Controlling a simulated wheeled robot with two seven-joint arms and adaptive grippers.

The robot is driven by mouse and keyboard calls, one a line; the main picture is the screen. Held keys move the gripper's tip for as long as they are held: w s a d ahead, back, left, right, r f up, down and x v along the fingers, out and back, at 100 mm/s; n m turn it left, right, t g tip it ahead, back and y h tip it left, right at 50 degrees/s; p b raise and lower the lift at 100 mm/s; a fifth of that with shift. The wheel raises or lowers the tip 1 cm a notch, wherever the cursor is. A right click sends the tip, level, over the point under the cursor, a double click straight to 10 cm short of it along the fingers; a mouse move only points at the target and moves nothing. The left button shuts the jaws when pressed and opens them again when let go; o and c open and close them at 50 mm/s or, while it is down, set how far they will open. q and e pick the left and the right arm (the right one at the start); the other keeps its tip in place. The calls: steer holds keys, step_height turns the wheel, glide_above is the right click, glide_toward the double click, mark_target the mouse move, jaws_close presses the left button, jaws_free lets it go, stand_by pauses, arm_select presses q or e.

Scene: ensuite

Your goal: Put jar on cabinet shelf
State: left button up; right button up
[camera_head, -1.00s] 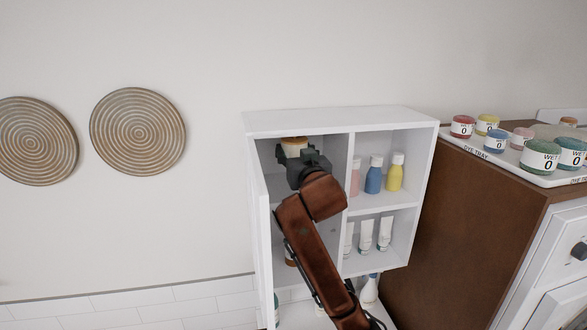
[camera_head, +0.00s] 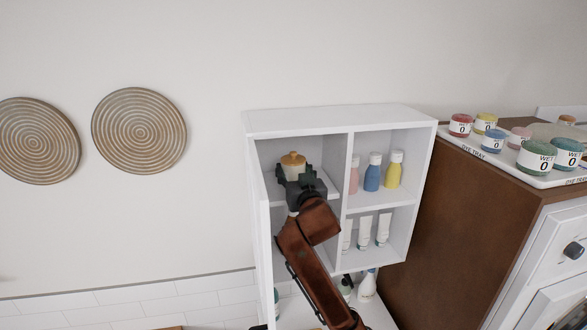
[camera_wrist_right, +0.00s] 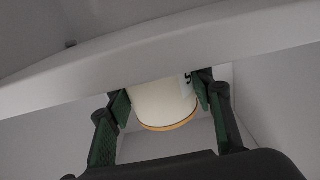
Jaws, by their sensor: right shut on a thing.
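The jar (camera_head: 293,160), pale with an amber lid, is inside the upper left compartment of the white cabinet (camera_head: 340,120). My right gripper (camera_head: 295,174) is shut on it, reaching in from the front. In the right wrist view the white jar (camera_wrist_right: 160,101) with an orange rim sits between the green-padded fingers of my right gripper (camera_wrist_right: 161,100). A pale shelf edge (camera_wrist_right: 60,85) crosses that view close by. The gripper hides the jar's lower part in the head view, so I cannot tell whether it touches the cabinet shelf (camera_head: 329,187). My left gripper is not in view.
Pink, blue and yellow bottles (camera_head: 373,172) fill the upper right compartment, with white tubes (camera_head: 364,231) below. A brown cabinet (camera_head: 440,230) with a dye tray (camera_head: 480,153) of several jars stands close on the right.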

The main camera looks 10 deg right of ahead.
steer(key=shift+a, duration=0.1)
steer(key=o, duration=1.4)
steer(key=shift+f, duration=0.15)
steer(key=shift+o, duration=0.2)
steer(key=shift+r, duration=0.25)
steer(key=s+d+b, duration=0.1)
steer(key=s+b, duration=0.1)
steer(key=s, duration=1)
steer(key=shift+b, duration=0.4)
steer(key=shift+f, duration=0.1)
